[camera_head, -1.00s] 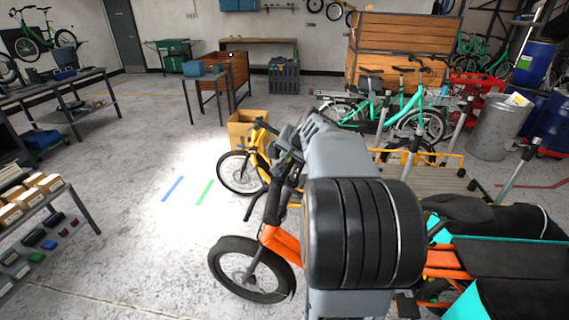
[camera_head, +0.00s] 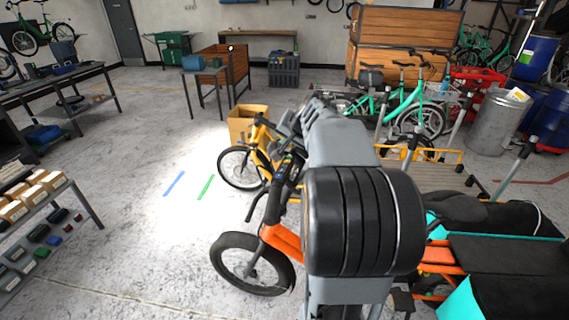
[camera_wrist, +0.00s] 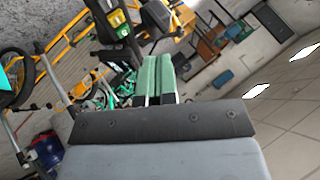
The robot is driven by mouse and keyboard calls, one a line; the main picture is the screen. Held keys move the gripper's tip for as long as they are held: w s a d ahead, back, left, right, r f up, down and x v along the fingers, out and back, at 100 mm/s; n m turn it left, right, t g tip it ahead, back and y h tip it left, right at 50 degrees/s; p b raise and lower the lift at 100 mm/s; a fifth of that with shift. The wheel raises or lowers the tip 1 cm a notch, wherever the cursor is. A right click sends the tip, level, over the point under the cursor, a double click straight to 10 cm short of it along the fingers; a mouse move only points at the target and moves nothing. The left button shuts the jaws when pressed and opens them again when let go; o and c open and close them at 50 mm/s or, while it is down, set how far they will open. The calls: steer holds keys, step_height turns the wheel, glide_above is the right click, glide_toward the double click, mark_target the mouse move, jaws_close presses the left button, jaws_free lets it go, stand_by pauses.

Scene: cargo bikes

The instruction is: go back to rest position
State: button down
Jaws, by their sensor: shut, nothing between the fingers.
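My arm (camera_head: 340,150) is raised in front of the head camera, with its large dark ribbed joint in the middle of the picture. My gripper (camera_wrist: 157,80) shows in the wrist view as two green finger pads side by side; it is shut and holds nothing. In the head view its fingertips cannot be made out clearly. An orange cargo bike (camera_head: 280,242) stands just below and behind my arm, its handlebar close to the arm's left side. A yellow bike (camera_head: 259,150) stands beyond it.
A shelf with small boxes (camera_head: 35,190) stands at the left, near a dark workbench (camera_head: 65,78). A cardboard box (camera_head: 240,118) and a metal bin (camera_head: 497,122) stand farther back. The floor at left centre, with blue and green tape (camera_head: 205,187), is clear.

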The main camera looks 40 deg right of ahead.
stand_by(0.7)
steer(key=s+a+f+n+g+y, duration=0.1)
steer(key=s+a+f+n, duration=0.1)
steer(key=a, duration=0.5)
steer(key=s+a+f+n+g, duration=0.1)
steer(key=s+a+n, duration=0.15)
steer(key=a, duration=0.45)
steer(key=s+a+f+n+g, duration=0.2)
steer(key=s+a+f+n, duration=0.4)
steer(key=s+a, duration=0.3)
steer(key=s+f, duration=0.1)
steer(key=s, duration=0.3)
steer(key=shift+a+g, duration=0.3)
steer(key=shift+a, duration=0.1)
steer(key=shift+a+f+n, duration=0.1)
steer(key=shift+n, duration=0.15)
